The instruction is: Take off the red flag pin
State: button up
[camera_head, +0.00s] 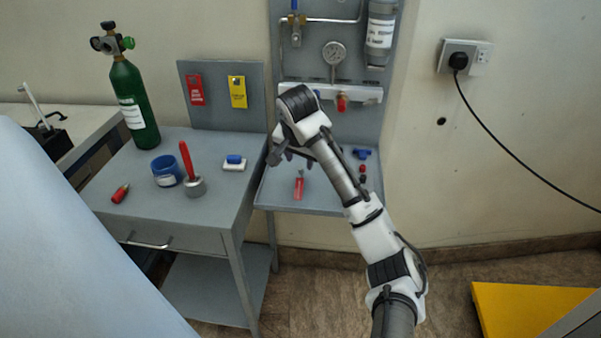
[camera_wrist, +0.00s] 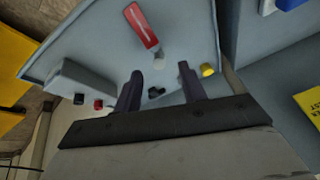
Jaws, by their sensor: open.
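A red flag with pale marking, which looks like the red flag pin (camera_head: 299,188), is on the grey shelf below the wall panel. A small pale round part is at its far end. The flag also shows in the wrist view (camera_wrist: 141,27), beyond my fingertips with the pale part (camera_wrist: 158,62) nearer. My gripper (camera_head: 288,156) is above the shelf, just behind the flag in the head view. In the wrist view its two fingers (camera_wrist: 160,72) are apart, with nothing held between them. Whether the pin sits in a hole cannot be told.
Small red and dark caps (camera_head: 362,174) and a blue fitting (camera_head: 361,154) are on the shelf's right. A yellow knob (camera_wrist: 207,70) is beside one finger.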

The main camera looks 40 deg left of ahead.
aim_at(300, 167)
jog(key=x, duration=0.5)
jog(key=shift+s+p, duration=0.15)
jog(key=shift+p, duration=0.2)
grip_shut()
